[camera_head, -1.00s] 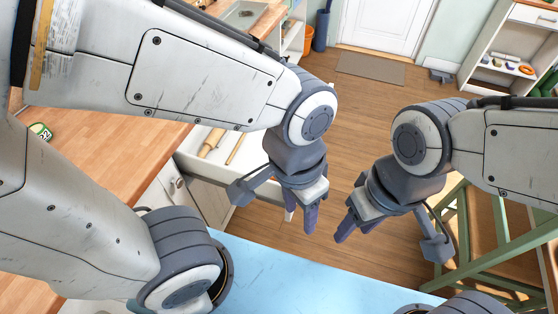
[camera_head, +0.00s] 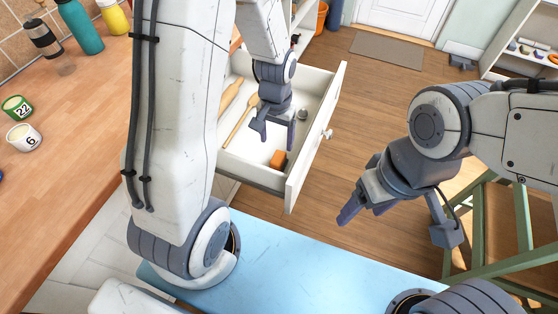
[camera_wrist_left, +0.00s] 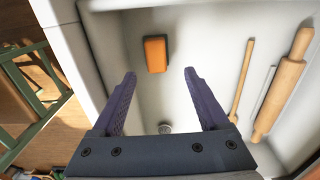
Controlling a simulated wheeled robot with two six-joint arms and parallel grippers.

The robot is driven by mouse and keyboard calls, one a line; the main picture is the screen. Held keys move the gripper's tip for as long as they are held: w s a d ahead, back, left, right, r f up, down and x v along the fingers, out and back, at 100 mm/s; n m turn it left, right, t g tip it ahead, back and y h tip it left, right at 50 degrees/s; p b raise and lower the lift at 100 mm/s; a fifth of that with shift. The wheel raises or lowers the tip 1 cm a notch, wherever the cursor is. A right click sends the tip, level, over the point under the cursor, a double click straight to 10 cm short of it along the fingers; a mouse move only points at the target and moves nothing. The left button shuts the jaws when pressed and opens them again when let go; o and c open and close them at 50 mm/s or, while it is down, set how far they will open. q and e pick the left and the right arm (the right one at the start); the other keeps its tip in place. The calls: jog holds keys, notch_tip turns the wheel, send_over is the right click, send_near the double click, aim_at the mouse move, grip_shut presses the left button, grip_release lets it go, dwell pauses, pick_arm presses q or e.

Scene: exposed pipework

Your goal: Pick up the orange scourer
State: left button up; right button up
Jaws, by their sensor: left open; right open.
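The orange scourer (camera_head: 278,159) lies on the floor of the open white drawer (camera_head: 258,174), near its front corner. In the left wrist view the scourer (camera_wrist_left: 155,54) is an orange block with a dark edge, lying ahead of the fingertips and between their lines. My left gripper (camera_head: 277,138) is over the drawer, open and empty, with its fingers pointing down toward the scourer; it also shows in the left wrist view (camera_wrist_left: 160,75). My right gripper (camera_head: 363,203) is open and empty, over the wooden floor to the right of the drawer.
The drawer also holds a rolling pin (camera_wrist_left: 283,85), a wooden spoon (camera_wrist_left: 243,80) and a small metal item (camera_head: 303,114). The drawer front (camera_head: 316,135) stands up beside my left gripper. A wooden counter (camera_head: 75,150) with cans and bottles is at left.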

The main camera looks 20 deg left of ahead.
aim_at(278, 157)
pick_arm(q)
jog(key=f, duration=0.8)
jog(key=shift+s+d+f+b, duration=0.2)
jog(key=shift+d+b, duration=0.1)
grip_shut()
